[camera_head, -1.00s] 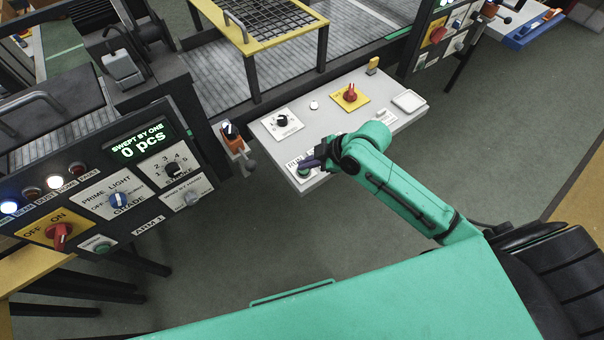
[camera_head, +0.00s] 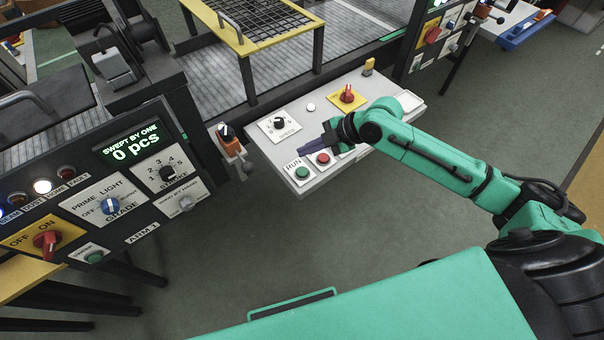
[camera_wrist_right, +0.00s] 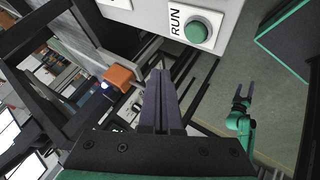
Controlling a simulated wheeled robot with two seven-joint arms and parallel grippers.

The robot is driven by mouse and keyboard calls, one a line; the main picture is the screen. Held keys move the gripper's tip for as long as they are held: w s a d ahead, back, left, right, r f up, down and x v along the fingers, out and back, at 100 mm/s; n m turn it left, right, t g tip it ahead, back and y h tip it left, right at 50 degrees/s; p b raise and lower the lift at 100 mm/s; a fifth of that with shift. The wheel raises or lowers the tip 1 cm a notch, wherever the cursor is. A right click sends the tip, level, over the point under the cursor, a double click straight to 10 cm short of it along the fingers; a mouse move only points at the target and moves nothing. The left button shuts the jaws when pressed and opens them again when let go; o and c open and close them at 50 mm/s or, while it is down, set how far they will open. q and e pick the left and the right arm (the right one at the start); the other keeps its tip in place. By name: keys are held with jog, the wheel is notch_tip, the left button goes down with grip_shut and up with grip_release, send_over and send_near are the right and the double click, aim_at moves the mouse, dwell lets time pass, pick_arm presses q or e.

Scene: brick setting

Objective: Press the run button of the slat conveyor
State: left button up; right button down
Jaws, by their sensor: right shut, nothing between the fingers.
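The green run button (camera_head: 302,173) sits beside its RUN label at the near left corner of the white control panel (camera_head: 322,188). It also shows in the right wrist view (camera_wrist_right: 197,32), uncovered. My right gripper (camera_head: 300,150) is shut and empty. It is apart from the button, with its purple fingers above the panel just behind the RUN label. In the wrist view the right gripper's fingers (camera_wrist_right: 160,78) point up the picture, with the button to their upper right. My left gripper (camera_wrist_right: 242,92) shows in the wrist view with its fingers apart and nothing between them.
A red button (camera_head: 323,158) is close beside the run button. A black knob (camera_head: 279,123) and a red switch on a yellow plate (camera_head: 347,95) stand farther back. The slat bed (camera_head: 205,75) lies behind. An orange-topped post (camera_head: 227,134) stands left of the panel.

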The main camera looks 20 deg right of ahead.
jog(key=b, duration=0.3)
send_over(306, 171)
notch_tip(306, 171, down, 5)
jog(key=shift+d+r, duration=0.1)
jog(key=shift+f+b, duration=0.35)
jog(key=shift+f, duration=0.25)
dwell(1.1)
jog(key=shift+f, duration=0.4)
